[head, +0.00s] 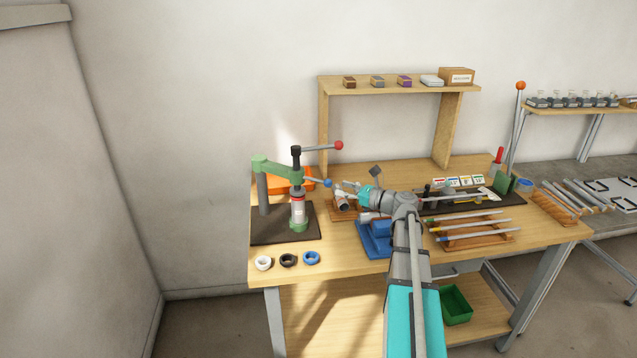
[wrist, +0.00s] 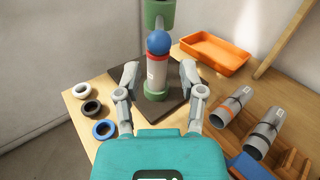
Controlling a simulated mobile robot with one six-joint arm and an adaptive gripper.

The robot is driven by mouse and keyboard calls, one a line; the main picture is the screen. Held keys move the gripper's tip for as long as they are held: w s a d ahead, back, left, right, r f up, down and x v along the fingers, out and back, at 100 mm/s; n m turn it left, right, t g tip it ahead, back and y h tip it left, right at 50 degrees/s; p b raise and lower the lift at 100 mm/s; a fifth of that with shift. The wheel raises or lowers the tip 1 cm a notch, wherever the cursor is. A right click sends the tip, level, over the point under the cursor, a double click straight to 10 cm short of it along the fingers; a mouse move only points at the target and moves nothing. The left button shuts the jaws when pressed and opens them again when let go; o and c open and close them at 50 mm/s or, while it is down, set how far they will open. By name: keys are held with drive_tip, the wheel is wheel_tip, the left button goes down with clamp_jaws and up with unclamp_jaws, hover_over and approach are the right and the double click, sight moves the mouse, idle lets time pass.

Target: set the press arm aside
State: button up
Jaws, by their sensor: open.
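The press arm (head: 278,170) is green and reaches from a grey post (head: 263,195) over a white cylinder with a red band (head: 297,209). A short rod with a blue ball (head: 328,182) sticks out from it to the right. In the wrist view the blue ball (wrist: 159,42) shows just beyond the fingertips, in front of the green arm (wrist: 158,13) and the white cylinder (wrist: 157,72). My gripper (head: 340,191) is open and empty to the right of the ball. Its fingers (wrist: 159,78) stand apart, and no contact with the ball shows.
White, black and blue rings (head: 287,260) lie at the front left of the bench. An orange tray (wrist: 214,53) stands behind the press. Tubes in a wooden rack (wrist: 262,138) and a blue fixture (head: 375,240) stand close by my gripper.

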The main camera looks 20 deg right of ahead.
sight(319, 181)
drive_tip(key=x, duration=0.8)
drive_tip(key=shift+w+a, duration=0.2)
drive_tip(key=shift+w, duration=0.2)
drive_tip(key=shift+c, duration=0.2)
clamp_jaws()
drive_tip(key=shift+s+a, duration=0.1)
drive_tip(key=shift+a, duration=0.1)
drive_tip(key=shift+d, duration=0.15)
